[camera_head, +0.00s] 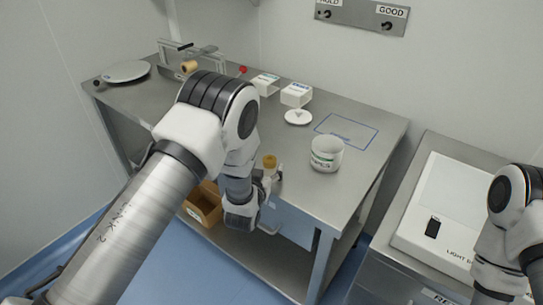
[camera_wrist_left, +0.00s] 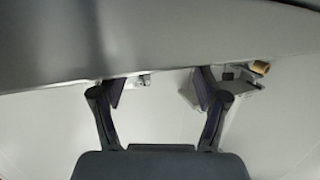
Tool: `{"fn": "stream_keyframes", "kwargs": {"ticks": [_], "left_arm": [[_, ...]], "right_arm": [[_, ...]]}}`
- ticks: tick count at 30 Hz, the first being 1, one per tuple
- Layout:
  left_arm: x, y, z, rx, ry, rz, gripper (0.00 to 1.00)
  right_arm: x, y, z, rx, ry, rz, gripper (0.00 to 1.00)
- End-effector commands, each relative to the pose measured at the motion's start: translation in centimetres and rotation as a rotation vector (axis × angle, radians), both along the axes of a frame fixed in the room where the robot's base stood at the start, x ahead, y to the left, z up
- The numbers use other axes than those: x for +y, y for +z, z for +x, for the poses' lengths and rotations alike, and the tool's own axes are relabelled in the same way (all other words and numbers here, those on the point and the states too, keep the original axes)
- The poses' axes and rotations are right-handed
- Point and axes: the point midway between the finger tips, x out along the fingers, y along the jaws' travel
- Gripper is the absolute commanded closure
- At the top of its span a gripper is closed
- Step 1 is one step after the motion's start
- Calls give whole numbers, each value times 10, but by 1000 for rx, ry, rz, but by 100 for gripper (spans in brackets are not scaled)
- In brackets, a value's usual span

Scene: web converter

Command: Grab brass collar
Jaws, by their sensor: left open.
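A small brass-coloured piece (camera_head: 270,161) stands near the front edge of the steel table, on something pale. It may be the brass collar; it is too small to be sure. Another tan, roll-shaped piece (camera_head: 189,67) sits on a fixture at the back left. A tan cylinder (camera_wrist_left: 260,67) also shows at the upper right in the left wrist view; I cannot tell which it is.
A white labelled jar (camera_head: 326,154) stands right of my left gripper. Small white boxes (camera_head: 296,95) and a white disc (camera_head: 298,117) lie behind. A blue outlined area (camera_head: 347,131) is bare. A cardboard bin (camera_head: 203,205) is under the table. A light box (camera_head: 440,225) stands right.

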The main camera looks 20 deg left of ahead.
Motion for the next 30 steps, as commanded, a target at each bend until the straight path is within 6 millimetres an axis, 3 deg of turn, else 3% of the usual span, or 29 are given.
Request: {"fn": "stream_keyframes", "kwargs": {"ticks": [5, 9, 16, 17, 22, 23, 30], "left_arm": [[2, -2, 27, -1, 2, -2, 26], [3, -9, 48, 0, 1, -1, 26], [3, -12, 51, 3, 1, 0, 26], [3, -12, 51, 2, 1, 0, 33], [3, -11, 51, 2, 1, 0, 93], [3, -11, 51, 3, 1, 0, 100], [3, -12, 51, 4, 1, 0, 100]], "right_arm": [[0, 17, 0, 0, 0, 0, 60], [0, 20, 0, -1, 0, 0, 60], [0, 19, 0, -1, 0, 0, 60], [0, 19, 0, -1, 0, 0, 60], [0, 19, 0, -1, 0, 0, 60], [0, 19, 0, -1, 0, 0, 60], [0, 19, 0, -1, 0, 0, 60]]}}
